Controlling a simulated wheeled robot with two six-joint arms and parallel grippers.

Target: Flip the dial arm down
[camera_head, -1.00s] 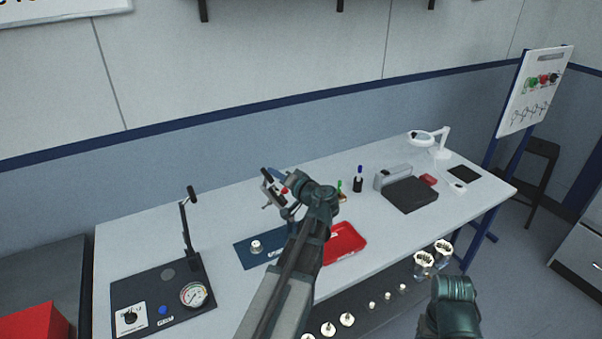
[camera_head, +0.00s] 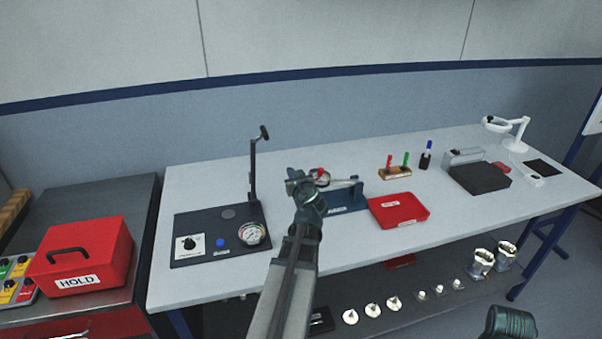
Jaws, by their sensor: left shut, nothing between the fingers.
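A blue fixture base (camera_head: 345,207) lies at the middle of the bench. Behind my left gripper, a small round dial (camera_head: 322,177) with a red part on top shows beside a pale arm (camera_head: 343,184) that lies nearly level over the base. My left gripper (camera_head: 298,182) is in front of and just left of the dial; it is shut and empty. It hides part of the fixture, and I cannot tell whether it touches it. My right gripper is out of view; only a dark green part of my right arm shows at the bottom right.
Left of the fixture, a black panel (camera_head: 190,258) carries an upright lever (camera_head: 253,165) and a gauge (camera_head: 253,233). A red tray (camera_head: 402,222) lies right of it. A pen block (camera_head: 396,173) and magnifier lamp (camera_head: 520,135) stand farther right. A red HOLD box (camera_head: 85,255) is at left.

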